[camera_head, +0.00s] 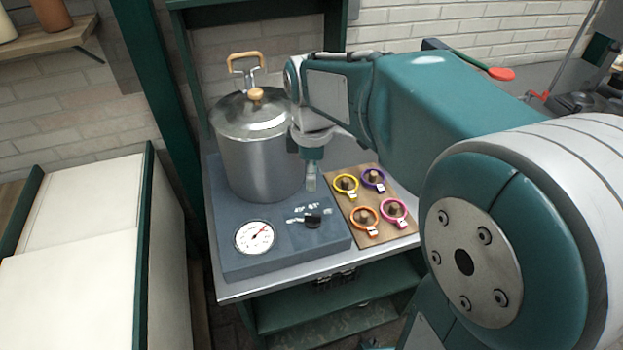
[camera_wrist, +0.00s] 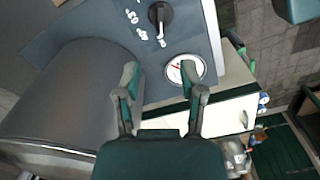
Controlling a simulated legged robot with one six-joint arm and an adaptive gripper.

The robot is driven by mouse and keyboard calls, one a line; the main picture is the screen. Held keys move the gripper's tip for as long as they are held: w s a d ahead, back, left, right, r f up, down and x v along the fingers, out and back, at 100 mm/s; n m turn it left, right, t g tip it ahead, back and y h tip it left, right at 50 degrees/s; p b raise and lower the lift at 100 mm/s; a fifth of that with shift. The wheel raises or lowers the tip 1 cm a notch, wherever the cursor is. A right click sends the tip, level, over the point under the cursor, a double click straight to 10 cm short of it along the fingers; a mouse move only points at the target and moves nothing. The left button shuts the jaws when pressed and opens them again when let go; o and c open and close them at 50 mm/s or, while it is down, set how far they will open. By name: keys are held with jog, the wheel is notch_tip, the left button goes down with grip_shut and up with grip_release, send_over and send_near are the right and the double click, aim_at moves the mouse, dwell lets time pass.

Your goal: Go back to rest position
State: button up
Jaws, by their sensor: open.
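My gripper (camera_wrist: 160,85) is open and empty in the wrist view, with its two fingers apart above the blue-grey base and its dial. In the head view my gripper (camera_head: 311,178) points down just right of the metal churn pot (camera_head: 262,160). The pot has a lid with a wooden knob and a wooden-topped handle, and stands on the blue-grey base (camera_head: 290,262). Its grey side also fills the left of the wrist view (camera_wrist: 70,95). A round dial (camera_head: 254,237) and a black knob (camera_head: 313,219) sit on the base.
A wooden board (camera_head: 350,210) right of the base holds yellow, purple, orange and pink rings. A green post (camera_head: 165,110) stands left of the pot. A white-topped cabinet (camera_head: 75,240) is at the left. A red-ended utensil (camera_head: 500,74) lies behind my arm.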

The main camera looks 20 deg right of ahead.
dwell(0.3)
jog(key=s+r+m+t, duration=0.2)
jog(key=s+m+t, duration=0.3)
jog(key=s+m, duration=0.8)
jog(key=shift+s+r+m+t, duration=0.25)
jog(key=shift+s+m+t, duration=0.05)
jog(key=shift+s, duration=0.9)
